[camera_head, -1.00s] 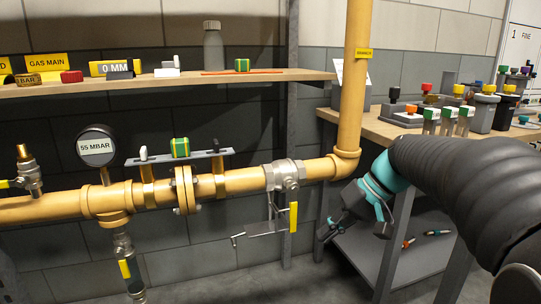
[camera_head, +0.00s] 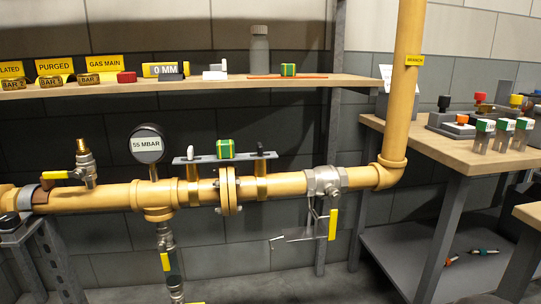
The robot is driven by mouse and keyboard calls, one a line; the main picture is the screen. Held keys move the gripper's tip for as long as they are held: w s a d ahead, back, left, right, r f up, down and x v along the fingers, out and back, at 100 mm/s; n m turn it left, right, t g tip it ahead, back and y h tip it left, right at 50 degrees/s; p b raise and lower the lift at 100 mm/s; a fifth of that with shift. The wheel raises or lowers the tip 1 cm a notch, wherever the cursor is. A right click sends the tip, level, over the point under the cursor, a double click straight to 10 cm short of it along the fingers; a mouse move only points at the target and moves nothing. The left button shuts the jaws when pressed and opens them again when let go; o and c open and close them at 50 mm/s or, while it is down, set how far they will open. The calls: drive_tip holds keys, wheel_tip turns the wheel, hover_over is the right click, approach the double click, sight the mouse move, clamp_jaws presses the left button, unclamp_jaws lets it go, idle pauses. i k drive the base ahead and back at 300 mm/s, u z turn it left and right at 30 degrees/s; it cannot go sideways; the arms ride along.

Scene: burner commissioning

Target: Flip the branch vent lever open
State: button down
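A yellow gas pipe (camera_head: 105,196) runs across the view and turns up at the right into a riser labelled BRANCH (camera_head: 403,120). A small upright valve (camera_head: 86,165) with a brass top stands on the pipe at the left, with a lever (camera_head: 55,175) pointing left, roughly level. A larger grey valve (camera_head: 326,181) near the elbow has a yellow-sleeved lever (camera_head: 333,224) hanging straight down. A lower valve on the drop leg has a yellow handle (camera_head: 166,262). No readable label shows which lever is the branch vent. My gripper is out of view.
A gauge (camera_head: 147,144) reading 55 MBAR stands on the pipe. A wooden shelf (camera_head: 215,84) with tags and a grey bottle (camera_head: 260,50) runs above. A workbench (camera_head: 430,142) with fittings stands right. The pipe's front looks clear.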

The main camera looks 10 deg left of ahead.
sight(79, 174)
drive_tip(key=u, duration=0.45)
drive_tip(key=k, duration=1.05)
drive_tip(key=u, duration=0.7)
drive_tip(key=i, duration=0.8)
drive_tip(key=u, duration=0.4)
drive_tip(key=k, duration=1.25)
drive_tip(key=u, duration=0.75)
drive_tip(key=i, duration=1.4)
drive_tip(key=z, duration=0.3)
